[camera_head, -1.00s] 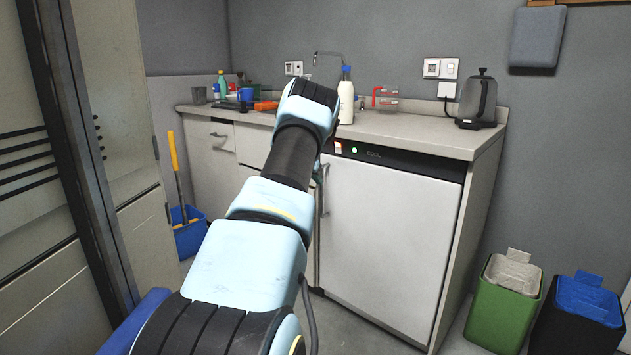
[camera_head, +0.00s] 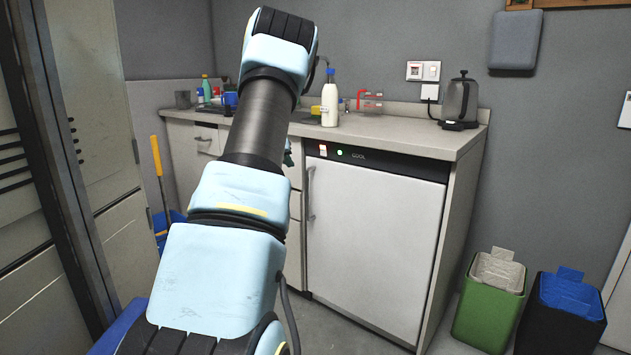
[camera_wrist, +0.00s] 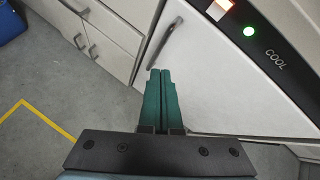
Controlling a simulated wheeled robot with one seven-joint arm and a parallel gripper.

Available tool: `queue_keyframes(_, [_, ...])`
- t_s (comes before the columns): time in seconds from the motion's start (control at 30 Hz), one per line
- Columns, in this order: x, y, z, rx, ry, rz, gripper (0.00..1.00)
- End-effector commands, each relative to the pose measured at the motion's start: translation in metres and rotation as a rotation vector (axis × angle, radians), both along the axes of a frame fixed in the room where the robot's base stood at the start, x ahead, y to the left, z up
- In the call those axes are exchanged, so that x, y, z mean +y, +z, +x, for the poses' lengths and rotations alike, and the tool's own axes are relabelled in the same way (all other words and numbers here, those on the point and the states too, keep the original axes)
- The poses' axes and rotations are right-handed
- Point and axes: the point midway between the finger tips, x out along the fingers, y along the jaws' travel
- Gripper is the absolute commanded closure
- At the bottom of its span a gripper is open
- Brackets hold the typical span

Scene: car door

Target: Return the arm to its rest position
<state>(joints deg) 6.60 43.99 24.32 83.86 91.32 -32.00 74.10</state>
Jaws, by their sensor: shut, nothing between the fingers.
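My arm (camera_head: 232,210) rises from the bottom of the head view, up past the counter, in light blue and black. In the wrist view my gripper (camera_wrist: 164,72) has its two green fingers together, with nothing between them. The fingertips appear in front of the white fridge door (camera_wrist: 205,80) near its handle (camera_wrist: 165,42); I see no grip on the handle. In the head view the gripper is mostly hidden behind the arm; only a bit of dark green shows beside it. The fridge door (camera_head: 370,240) is shut.
The counter (camera_head: 400,135) holds a white bottle (camera_head: 330,100), a red-handled jug (camera_head: 370,101) and a kettle (camera_head: 460,101). Drawers (camera_wrist: 100,35) are left of the fridge. A green bin (camera_head: 488,300) and a black bin (camera_head: 560,315) stand right. Some floor (camera_wrist: 45,85) is clear.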

Motion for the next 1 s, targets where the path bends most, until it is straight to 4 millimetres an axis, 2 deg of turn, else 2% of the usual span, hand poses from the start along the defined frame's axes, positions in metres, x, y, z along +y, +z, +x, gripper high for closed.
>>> queue_keyframes(0.03, [0.001,0.013,-0.011,-0.001,0.143,-0.130,1.00])
queue_keyframes(0.17, [0.006,0.027,-0.054,0.043,0.585,-0.518,1.00])
queue_keyframes(0.27, [0.006,0.022,-0.105,0.113,0.930,-0.795,1.00])
queue_keyframes(0.43, [-0.011,-0.006,-0.219,0.269,1.518,-1.168,1.00])
queue_keyframes(0.5, [-0.021,-0.019,-0.266,0.323,1.731,-1.258,1.00])
queue_keyframes(0.6, [-0.036,-0.034,-0.325,0.383,1.991,-1.340,1.00])
queue_keyframes(0.7, [-0.049,-0.044,-0.375,0.422,2.203,-1.383,1.00])
queue_keyframes(0.93, [-0.075,-0.059,-0.472,0.463,2.612,-1.399,1.00])
queue_keyframes(0.97, [-0.077,-0.054,-0.479,0.463,2.645,-1.399,1.00])
queue_keyframes(1.0, [-0.076,-0.038,-0.474,0.462,2.632,-1.402,1.00])
